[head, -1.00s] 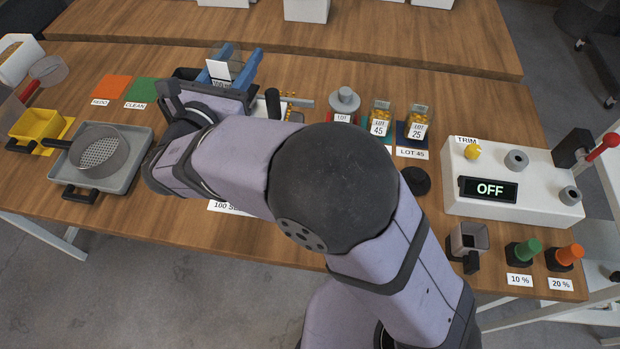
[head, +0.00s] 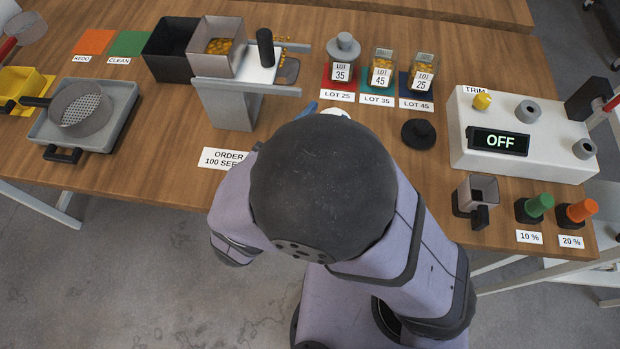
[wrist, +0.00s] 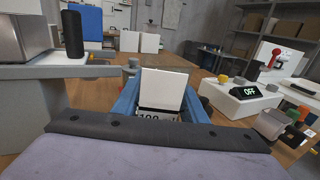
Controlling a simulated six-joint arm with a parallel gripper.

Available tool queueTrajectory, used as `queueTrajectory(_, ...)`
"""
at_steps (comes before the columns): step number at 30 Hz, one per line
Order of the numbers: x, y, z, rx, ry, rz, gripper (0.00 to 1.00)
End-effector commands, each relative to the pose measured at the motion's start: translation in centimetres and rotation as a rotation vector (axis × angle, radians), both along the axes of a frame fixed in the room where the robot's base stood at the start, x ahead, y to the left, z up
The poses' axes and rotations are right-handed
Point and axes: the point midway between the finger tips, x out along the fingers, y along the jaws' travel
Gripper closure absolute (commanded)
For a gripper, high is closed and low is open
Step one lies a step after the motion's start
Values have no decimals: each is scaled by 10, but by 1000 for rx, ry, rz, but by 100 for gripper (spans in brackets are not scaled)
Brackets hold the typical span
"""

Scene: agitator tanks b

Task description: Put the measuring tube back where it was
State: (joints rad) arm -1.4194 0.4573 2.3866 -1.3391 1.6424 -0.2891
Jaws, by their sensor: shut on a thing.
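The measuring tube (wrist: 164,88) shows in the wrist view as a pale, box-like piece with a dark band and a label reading 100. My gripper (wrist: 160,108) has its blue fingers on either side of it and is shut on it. In the head view my arm hides most of the gripper; only a bit of blue finger (head: 304,108) and a small white piece (head: 335,112) show beyond the round joint, in front of the lot jars. The tube's lower end is hidden.
A grey stand (head: 228,103) with a bin of yellow seeds (head: 216,60) is left of my gripper. The ORDER 100 sign (head: 222,158) lies at the front edge. Jars (head: 381,70) stand behind; a black lid (head: 418,133) and white TRIM box (head: 520,150) are right.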

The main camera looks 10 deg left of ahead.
Motion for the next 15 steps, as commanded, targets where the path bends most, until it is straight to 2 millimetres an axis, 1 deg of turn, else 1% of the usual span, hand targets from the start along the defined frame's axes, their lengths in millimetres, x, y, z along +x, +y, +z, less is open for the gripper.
queueTrajectory(5,0,0,-7,-3,1,1,100)
queueTrajectory(15,0,0,-50,-4,1,1,100)
